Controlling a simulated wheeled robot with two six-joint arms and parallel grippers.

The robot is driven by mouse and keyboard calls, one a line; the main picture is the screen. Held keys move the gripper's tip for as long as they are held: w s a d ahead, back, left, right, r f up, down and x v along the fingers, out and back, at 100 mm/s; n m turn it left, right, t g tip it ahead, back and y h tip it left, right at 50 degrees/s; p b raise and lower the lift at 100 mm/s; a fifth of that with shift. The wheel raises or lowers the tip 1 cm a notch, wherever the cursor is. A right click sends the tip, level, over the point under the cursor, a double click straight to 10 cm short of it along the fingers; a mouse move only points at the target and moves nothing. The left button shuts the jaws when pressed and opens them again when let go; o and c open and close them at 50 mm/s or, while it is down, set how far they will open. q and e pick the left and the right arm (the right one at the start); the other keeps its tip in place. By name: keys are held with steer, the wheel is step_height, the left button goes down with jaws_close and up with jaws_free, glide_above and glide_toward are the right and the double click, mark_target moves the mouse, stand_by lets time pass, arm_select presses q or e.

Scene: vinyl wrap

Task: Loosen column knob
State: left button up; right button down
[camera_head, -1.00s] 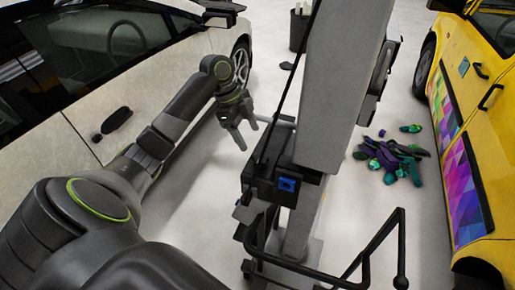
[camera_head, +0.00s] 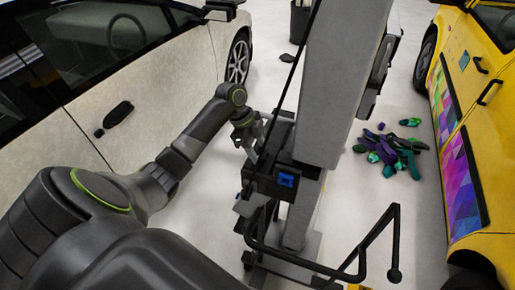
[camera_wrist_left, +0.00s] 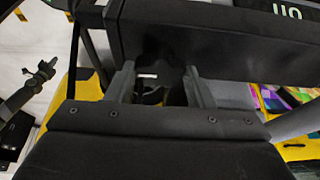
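The grey column (camera_head: 325,95) stands in the middle of the head view. A dark carriage box with a blue patch (camera_head: 274,184) is on its lower front. My left gripper (camera_head: 257,146) is at the left side of the column, close to the box. In the left wrist view its two fingers (camera_wrist_left: 161,88) are apart, under a long dark body (camera_wrist_left: 215,45) with white letters. A dark rounded shape (camera_wrist_left: 152,92) shows between the fingers; I cannot tell if it is the knob or if the fingers touch it. The knob is not clear in the head view. My right gripper is not in view.
A silver car (camera_head: 150,85) stands at the left and a yellow car (camera_head: 478,110) with colourful wrap panels at the right. Several crumpled wrap scraps (camera_head: 392,150) lie on the floor. A black tube frame (camera_head: 300,262) juts out below the box.

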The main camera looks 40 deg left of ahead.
arm_select(q)
steer(key=c, duration=0.5)
